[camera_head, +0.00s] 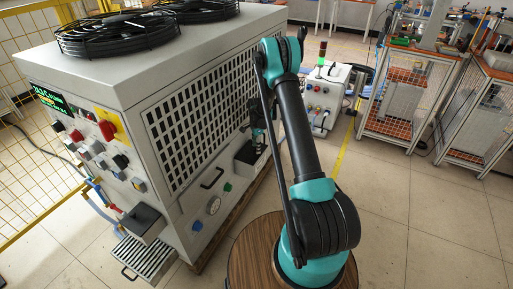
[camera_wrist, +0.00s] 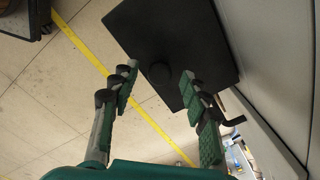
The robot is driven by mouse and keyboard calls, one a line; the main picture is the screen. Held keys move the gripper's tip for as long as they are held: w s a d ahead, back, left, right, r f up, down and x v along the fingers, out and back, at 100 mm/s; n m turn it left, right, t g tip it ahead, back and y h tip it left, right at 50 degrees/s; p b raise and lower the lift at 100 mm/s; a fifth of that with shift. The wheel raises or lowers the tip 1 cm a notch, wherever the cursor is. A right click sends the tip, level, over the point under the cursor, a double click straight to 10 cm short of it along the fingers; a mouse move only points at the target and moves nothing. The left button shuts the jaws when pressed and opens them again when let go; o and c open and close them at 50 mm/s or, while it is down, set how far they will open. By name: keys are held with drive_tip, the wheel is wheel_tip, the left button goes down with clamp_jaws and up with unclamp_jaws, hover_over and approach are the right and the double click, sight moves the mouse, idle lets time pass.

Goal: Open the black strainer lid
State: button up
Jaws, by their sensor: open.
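The black strainer lid (camera_wrist: 175,30) is a flat dark square plate with a round black knob (camera_wrist: 160,73). It appears shut in the wrist view. In the head view its black top (camera_head: 246,154) shows on a small box low on the side of the large machine. My gripper (camera_wrist: 159,76) is open, with its two green-padded fingers on either side of the knob in the picture. I cannot tell whether they reach down to it. In the head view my gripper (camera_head: 258,140) is just above the lid, partly hidden by my arm.
The large white machine (camera_head: 190,120) stands close beside my gripper. Another dark-topped box (camera_head: 140,222) sits at its near corner. A small white unit (camera_head: 322,95) and wire-mesh tables (camera_head: 395,95) stand farther back. Tiled floor is open at the right.

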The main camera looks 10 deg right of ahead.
drive_tip(key=shift+f, duration=0.3)
drive_tip(key=shift+c, duration=0.5)
clamp_jaws()
